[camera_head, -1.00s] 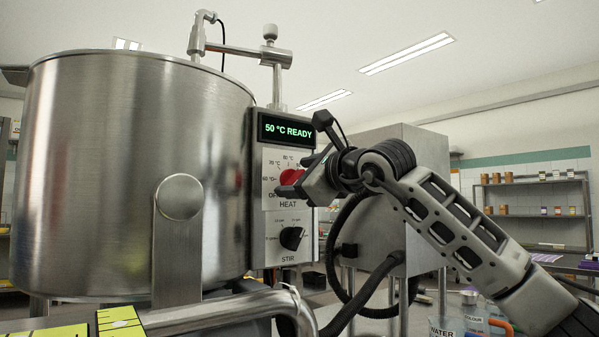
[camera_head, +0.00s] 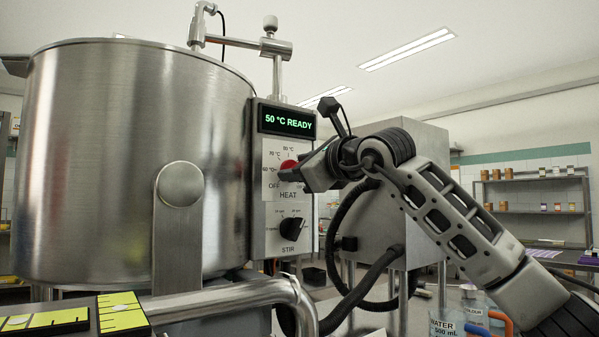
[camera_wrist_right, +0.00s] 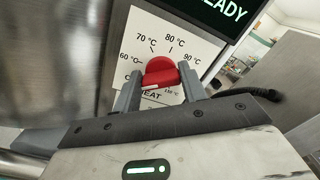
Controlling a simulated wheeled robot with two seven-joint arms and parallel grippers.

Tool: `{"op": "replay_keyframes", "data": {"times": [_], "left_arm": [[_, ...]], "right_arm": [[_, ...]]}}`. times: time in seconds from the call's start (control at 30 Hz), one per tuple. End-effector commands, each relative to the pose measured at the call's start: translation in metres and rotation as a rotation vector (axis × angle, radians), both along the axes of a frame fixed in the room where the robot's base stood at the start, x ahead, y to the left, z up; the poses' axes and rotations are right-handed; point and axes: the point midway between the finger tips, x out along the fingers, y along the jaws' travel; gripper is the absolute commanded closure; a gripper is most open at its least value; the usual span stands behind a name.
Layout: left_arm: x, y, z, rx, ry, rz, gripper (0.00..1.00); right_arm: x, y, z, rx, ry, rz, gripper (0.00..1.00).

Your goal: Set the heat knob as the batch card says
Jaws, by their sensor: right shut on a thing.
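The red heat knob (camera_head: 288,166) sits on the white HEAT dial (camera_head: 272,182) on the kettle's control panel. In the right wrist view the knob (camera_wrist_right: 161,72) stands between my right gripper's two fingers, and the gripper (camera_wrist_right: 159,84) is shut on it. In the head view my right gripper (camera_head: 302,174) reaches the knob from the right and covers part of the dial. The dial marks 60, 70, 80 and 90 °C show in the wrist view; the knob's exact setting is unclear. The display (camera_head: 287,122) reads "50 °C READY". I cannot make out a batch card. My left gripper is out of view.
The black STIR knob (camera_head: 292,228) sits just below the heat dial. The large steel kettle (camera_head: 110,160) fills the left. A steel pipe (camera_head: 225,298) crosses below, near yellow marked pieces (camera_head: 122,312). Black hoses and a grey cabinet (camera_head: 415,215) are behind my right arm.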

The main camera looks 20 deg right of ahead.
Motion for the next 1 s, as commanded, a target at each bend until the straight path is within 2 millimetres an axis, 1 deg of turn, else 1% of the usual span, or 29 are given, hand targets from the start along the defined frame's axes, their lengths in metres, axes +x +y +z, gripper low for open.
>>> {"op": "replay_keyframes", "data": {"times": [0.03, 0.1, 0.33, 0.6, 0.8, 1.0], "left_arm": [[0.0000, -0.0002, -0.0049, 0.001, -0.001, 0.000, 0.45], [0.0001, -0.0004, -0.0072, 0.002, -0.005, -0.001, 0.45], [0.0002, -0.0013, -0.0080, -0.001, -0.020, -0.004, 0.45], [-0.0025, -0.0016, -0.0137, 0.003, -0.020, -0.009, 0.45], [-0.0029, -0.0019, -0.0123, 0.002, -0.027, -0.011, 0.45], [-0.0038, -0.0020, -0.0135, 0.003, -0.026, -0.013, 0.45]], "right_arm": [[0.0001, 0.0002, -0.0030, 0.036, 0.014, 0.001, 0.81], [0.0001, 0.0003, -0.0028, 0.091, 0.034, 0.002, 0.81], [0.0004, -0.0005, -0.0019, 0.276, 0.102, 0.001, 0.81], [0.0010, -0.0018, -0.0009, 0.457, 0.168, 0.001, 0.81], [0.0012, -0.0024, -0.0006, 0.542, 0.200, 0.000, 0.81], [0.0013, -0.0029, -0.0001, 0.583, 0.214, -0.001, 0.81]]}}
